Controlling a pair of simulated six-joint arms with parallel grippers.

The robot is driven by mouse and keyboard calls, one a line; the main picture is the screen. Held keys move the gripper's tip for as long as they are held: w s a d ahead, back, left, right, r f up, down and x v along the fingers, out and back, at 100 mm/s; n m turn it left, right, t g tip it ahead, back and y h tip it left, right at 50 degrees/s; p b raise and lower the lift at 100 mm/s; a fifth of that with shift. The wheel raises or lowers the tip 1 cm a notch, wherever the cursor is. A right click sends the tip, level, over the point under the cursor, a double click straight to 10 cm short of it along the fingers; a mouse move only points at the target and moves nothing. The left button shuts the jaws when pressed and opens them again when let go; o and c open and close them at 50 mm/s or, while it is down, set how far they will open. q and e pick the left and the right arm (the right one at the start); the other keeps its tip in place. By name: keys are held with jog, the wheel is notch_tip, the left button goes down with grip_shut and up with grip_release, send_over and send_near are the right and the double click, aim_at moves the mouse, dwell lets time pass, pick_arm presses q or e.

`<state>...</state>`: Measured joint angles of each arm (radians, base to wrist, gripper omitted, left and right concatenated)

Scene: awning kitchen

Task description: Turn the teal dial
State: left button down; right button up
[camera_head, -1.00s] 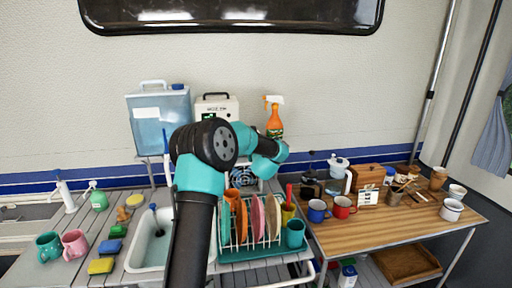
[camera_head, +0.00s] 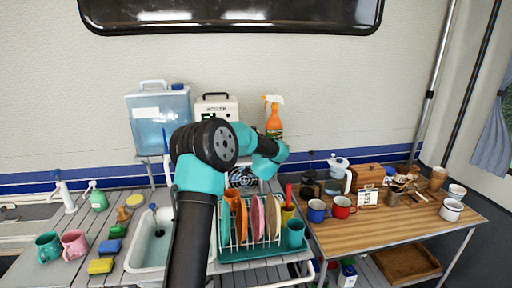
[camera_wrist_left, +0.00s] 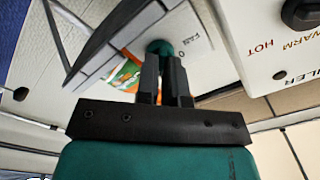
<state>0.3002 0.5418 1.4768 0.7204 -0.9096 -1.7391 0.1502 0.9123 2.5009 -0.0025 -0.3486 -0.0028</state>
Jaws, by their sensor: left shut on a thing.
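The teal dial (camera_wrist_left: 160,47) shows in the left wrist view on a pale panel with the letters "FAN" and a "0" beside it. My left gripper (camera_wrist_left: 164,62) is shut on the dial, with one dark finger on each side; the fingers cover part of it. In the head view my left arm comes up from the bottom centre and bends to the right over the counter, hiding the dial and the fingertips. A round dark fan grille (camera_head: 242,178) shows just below the arm. My right gripper is in neither view.
A white boiler box (camera_head: 230,108) stands behind the arm; its black knob (camera_wrist_left: 300,12) is close by in the wrist view. An orange spray bottle (camera_head: 273,118) stands right of it, a blue water tank (camera_head: 160,120) left. A dish rack (camera_head: 250,240) with plates is below.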

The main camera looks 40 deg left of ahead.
pick_arm(q)
jog(key=shift+m, duration=1.1)
jog(key=c, duration=1.2)
grip_release()
jog(key=shift+c, duration=0.2)
jog(key=v, duration=1.7)
jog(key=shift+s, duration=0.2)
jog(key=shift+d, duration=0.15)
